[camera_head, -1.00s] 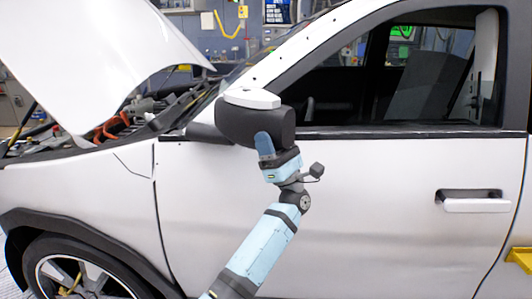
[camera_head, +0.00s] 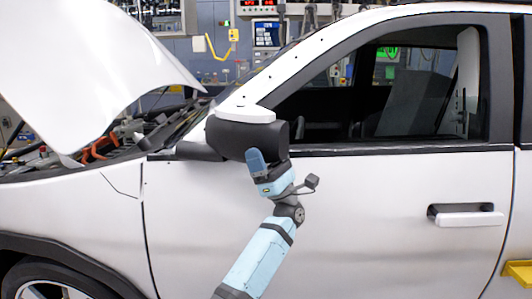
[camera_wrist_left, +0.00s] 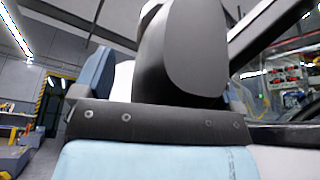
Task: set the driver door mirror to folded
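The driver door mirror (camera_head: 237,138) has a black housing with a white cap on top. It stands out from the door near the front corner of the side window. In the left wrist view the dark mirror housing (camera_wrist_left: 190,60) rises close in front of my palm. My left gripper (camera_head: 256,163) is at the housing's lower right part, reaching up from below. In the left wrist view its two blue fingers (camera_wrist_left: 168,88) are wide apart, with the housing between them. I cannot tell whether either finger touches it. My right gripper is in neither view.
The white door (camera_head: 330,220) with its handle (camera_head: 466,215) lies behind my left arm. The raised hood (camera_head: 90,70) is at the left over the open engine bay (camera_head: 95,148). A yellow object (camera_head: 518,271) stands at the lower right edge.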

